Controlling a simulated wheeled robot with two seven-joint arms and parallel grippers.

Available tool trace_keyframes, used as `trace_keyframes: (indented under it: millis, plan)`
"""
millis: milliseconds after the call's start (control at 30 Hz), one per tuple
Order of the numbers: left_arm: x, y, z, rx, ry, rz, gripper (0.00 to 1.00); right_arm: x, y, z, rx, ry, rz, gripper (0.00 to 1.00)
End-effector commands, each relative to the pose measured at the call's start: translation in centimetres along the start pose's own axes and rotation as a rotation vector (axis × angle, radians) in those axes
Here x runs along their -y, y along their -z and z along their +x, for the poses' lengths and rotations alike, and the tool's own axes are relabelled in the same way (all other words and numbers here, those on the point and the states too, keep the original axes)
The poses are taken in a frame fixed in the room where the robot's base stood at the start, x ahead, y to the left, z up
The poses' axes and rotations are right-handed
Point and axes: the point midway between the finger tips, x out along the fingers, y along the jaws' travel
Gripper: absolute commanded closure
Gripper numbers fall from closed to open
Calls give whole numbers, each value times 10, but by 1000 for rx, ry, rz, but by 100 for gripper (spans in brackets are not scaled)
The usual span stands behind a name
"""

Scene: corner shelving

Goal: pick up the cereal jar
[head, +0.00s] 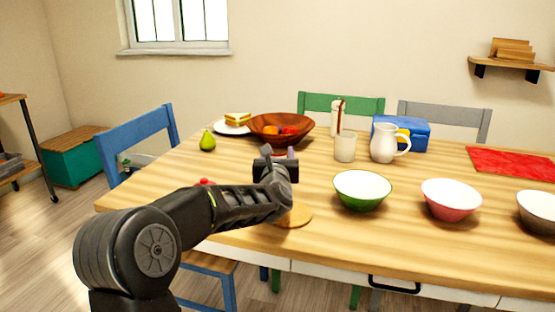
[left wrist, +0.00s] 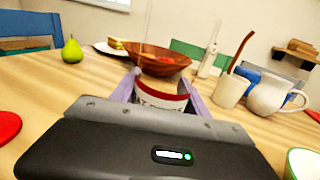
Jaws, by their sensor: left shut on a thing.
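My left gripper (head: 279,153) is over the near left part of the table. In the left wrist view its two purple fingers (left wrist: 162,100) stand on either side of a jar (left wrist: 160,97), and they are shut on it. The jar looks pale or clear with a red band near its top, and I take it to be the cereal jar. Its lower part is hidden by the gripper body. My right gripper is in neither view.
A wooden bowl (head: 300,123) of fruit, a sandwich plate (head: 222,129) and a pear (head: 207,141) stand behind. A cup (head: 345,147), white pitcher (head: 385,143) and green bowl (head: 362,190) are to the right. A round wooden board (head: 296,215) lies by my wrist.

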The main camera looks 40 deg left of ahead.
Motion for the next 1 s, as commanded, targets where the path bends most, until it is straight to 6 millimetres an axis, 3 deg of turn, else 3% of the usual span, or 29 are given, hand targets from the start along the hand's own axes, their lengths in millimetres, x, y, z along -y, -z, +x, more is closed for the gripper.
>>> trace_keyframes:
  millis: [33,200,400,1000]
  plan:
    - [0,-16,0,8,-1,-1,100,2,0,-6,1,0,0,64]
    - [0,-51,0,8,-1,-1,100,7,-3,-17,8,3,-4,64]
    - [0,-78,0,6,-2,-1,100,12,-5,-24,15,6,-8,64]
    - [0,-82,0,4,-2,0,100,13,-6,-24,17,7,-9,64]
